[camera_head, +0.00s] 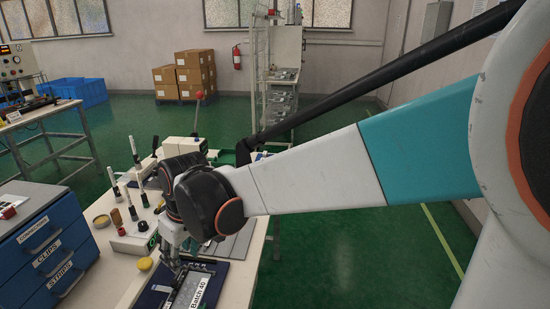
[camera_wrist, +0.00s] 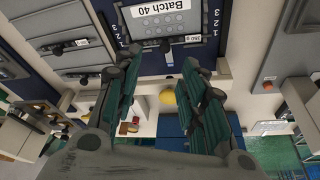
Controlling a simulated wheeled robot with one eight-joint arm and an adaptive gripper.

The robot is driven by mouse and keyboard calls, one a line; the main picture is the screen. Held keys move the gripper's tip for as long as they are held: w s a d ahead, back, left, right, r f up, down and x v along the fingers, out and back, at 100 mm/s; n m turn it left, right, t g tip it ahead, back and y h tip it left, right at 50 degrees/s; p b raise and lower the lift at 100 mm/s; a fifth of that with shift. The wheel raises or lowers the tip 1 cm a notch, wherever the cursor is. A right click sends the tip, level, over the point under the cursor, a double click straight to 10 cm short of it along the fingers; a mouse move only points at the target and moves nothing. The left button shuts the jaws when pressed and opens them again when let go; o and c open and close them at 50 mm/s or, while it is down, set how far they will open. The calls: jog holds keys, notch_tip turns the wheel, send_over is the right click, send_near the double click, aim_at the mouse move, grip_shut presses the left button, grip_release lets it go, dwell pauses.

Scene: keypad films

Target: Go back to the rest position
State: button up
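My gripper (camera_head: 174,262) is at the end of my arm, low over the workbench (camera_head: 128,289). In the wrist view its two fingers (camera_wrist: 161,58) are spread apart with nothing between them. A grey keypad plate (camera_wrist: 168,22) labelled "Batch 40" lies in a dark blue fixture (camera_wrist: 225,12) just beyond the fingertips. In the head view the "Batch 40" label (camera_head: 202,290) shows beside my gripper, whose wrist hides part of the fixture. I cannot tell from these views whether the fingertips touch the plate.
A blue drawer unit (camera_head: 50,248) stands left of the bench. Brushes or tools in a holder (camera_head: 133,212), a yellow round thing (camera_head: 145,263) and a lever press with a red knob (camera_head: 199,95) are close to my arm. Open green floor (camera_head: 345,258) lies to the right.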

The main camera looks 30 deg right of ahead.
jog(key=s+d+r+m+t, duration=0.2)
jog(key=s+d+m, duration=0.1)
jog(key=s+d, duration=0.3)
jog(key=s+d+r+m+t+h, duration=0.1)
jog(key=s+d+r+m+t, duration=0.1)
jog(key=s+d, duration=0.5)
jog(key=s, duration=0.3)
jog(key=shift+s+m, duration=0.15)
jog(key=shift+m, duration=0.25)
